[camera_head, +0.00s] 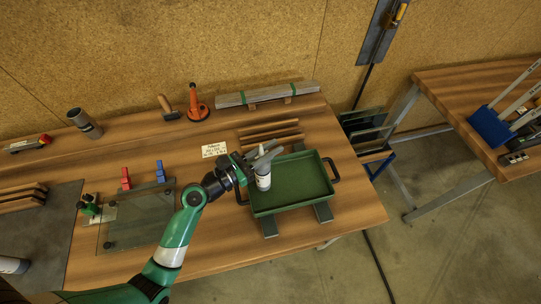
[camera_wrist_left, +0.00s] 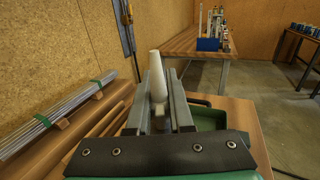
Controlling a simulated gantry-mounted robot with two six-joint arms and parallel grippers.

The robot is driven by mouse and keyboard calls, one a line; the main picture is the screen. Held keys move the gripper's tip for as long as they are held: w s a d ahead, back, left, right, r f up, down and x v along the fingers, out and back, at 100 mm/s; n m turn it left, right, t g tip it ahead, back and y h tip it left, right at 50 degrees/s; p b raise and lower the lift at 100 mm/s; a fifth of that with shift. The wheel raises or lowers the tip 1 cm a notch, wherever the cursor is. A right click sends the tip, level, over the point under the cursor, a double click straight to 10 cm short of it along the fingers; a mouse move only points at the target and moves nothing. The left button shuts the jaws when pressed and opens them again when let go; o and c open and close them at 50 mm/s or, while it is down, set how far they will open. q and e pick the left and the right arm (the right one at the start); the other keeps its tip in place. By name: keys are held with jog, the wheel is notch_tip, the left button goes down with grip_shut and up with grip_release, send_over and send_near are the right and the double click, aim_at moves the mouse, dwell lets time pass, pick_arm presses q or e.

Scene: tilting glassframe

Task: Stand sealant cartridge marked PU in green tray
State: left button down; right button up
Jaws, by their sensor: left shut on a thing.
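A white sealant cartridge (camera_head: 263,179) with a narrow nozzle is upright at the left side of the green tray (camera_head: 318,168). My left gripper (camera_head: 260,161) is shut on the cartridge. In the left wrist view the pale nozzle (camera_wrist_left: 157,75) rises between the two fingers (camera_wrist_left: 160,114). The lettering on the cartridge is too small to read, and I cannot tell whether its base touches the tray floor. Part of the green tray (camera_wrist_left: 208,116) shows behind the fingers. My right gripper is not in view.
The tray rests on dark bars (camera_head: 323,211) near the table's right edge. Wooden strips (camera_head: 270,131) and a paper label (camera_head: 214,149) lie behind it. A glass pane (camera_head: 138,217) with red and blue clamps lies left. The tray's right part is empty.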

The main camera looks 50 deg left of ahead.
pick_arm(q)
jog(key=shift+f+b, duration=0.6)
jog(key=shift+f, duration=0.95)
jog(key=c, duration=0.8)
grip_release()
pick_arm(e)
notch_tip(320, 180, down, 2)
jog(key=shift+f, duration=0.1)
pick_arm(q)
jog(key=s, duration=0.4)
jog(key=s+a, duration=0.1)
jog(key=s, duration=0.7)
jog(key=shift+a+r, duration=0.2)
jog(key=shift+a, duration=0.1)
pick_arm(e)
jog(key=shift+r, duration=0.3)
